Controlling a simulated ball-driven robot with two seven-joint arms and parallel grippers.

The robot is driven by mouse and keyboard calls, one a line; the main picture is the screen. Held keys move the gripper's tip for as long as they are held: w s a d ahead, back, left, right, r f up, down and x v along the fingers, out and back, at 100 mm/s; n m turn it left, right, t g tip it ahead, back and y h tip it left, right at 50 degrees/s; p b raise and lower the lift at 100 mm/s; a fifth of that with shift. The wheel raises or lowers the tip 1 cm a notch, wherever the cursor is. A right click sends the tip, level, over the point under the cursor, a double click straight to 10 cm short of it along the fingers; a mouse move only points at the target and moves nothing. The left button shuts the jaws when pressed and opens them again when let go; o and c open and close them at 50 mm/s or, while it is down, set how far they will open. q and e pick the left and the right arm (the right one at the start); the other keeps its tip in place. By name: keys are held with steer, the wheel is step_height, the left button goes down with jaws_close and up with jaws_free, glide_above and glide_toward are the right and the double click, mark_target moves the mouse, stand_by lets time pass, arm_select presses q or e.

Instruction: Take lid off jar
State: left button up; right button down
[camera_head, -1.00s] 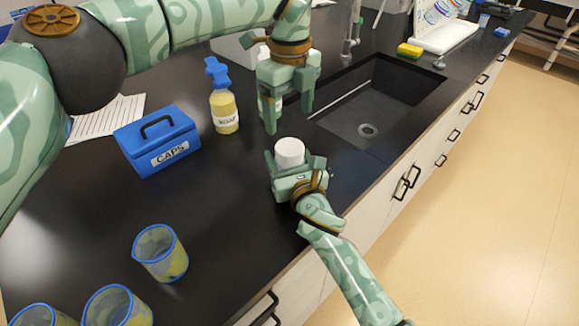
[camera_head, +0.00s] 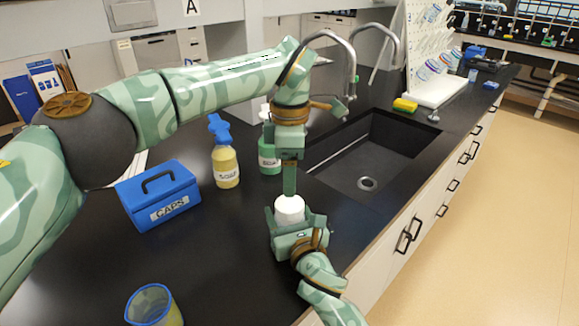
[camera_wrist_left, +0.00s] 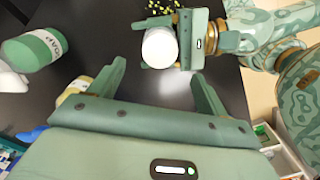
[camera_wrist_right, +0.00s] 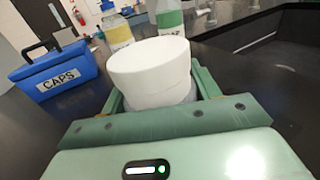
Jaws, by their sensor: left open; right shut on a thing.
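The jar with its white lid (camera_head: 290,209) is upright in my right gripper (camera_head: 291,222). The lid is on; the jar's body is mostly hidden by the fingers. In the right wrist view the lid (camera_wrist_right: 150,72) is above the fingers, with a little of the pale jar (camera_wrist_right: 176,95) below it. My left gripper (camera_head: 289,190) points down just above the lid, seen edge-on. In the left wrist view its fingers (camera_wrist_left: 158,80) are apart and empty, and the lid (camera_wrist_left: 160,48) shows beyond the tips.
A blue CAPS box (camera_head: 158,195) stands at left, with a yellow soap bottle (camera_head: 225,165) and a green soap bottle (camera_head: 269,155) behind. A beaker (camera_head: 154,307) is at the front. The sink (camera_head: 370,150) lies to the right. The dark counter between is clear.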

mark_target(289, 203)
arm_select(q)
steer(key=m, duration=0.8)
steer(key=shift+f+m, duration=0.15)
steer(key=shift+m, duration=0.15)
step_height(289, 203, down, 8)
steer(key=shift+r, duration=0.1)
